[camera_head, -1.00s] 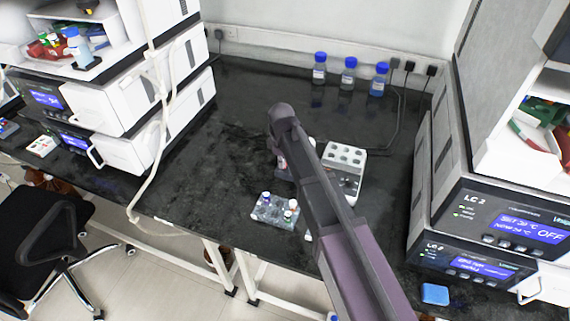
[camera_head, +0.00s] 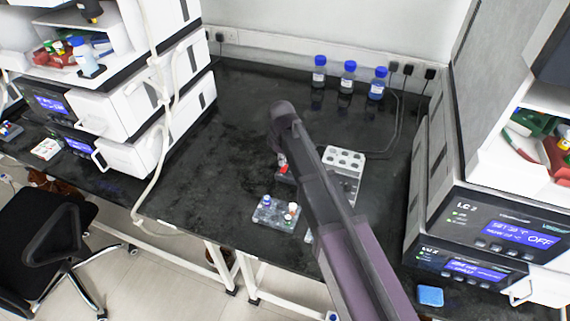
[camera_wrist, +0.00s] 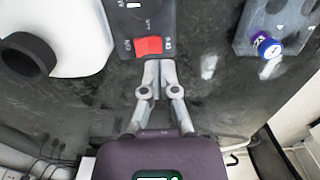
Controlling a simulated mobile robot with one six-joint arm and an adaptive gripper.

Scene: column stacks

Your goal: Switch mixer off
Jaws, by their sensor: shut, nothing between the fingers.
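The mixer (camera_wrist: 138,17) is a dark box at the top of the wrist view, with a red rocker switch (camera_wrist: 148,46) at its near edge. In the head view, a dark part of the mixer (camera_head: 285,176) shows left of my arm, which hides much of it. My gripper (camera_wrist: 157,64) is shut and empty. Its fingertips are right at the red switch in the wrist view; I cannot tell whether they touch it.
A white rack with holes (camera_head: 344,161) stands right of my arm. A vial block (camera_head: 277,213) is near the front edge. Blue-capped bottles (camera_head: 348,78) stand at the back. Instrument stacks flank the bench. The bench left of the mixer is clear.

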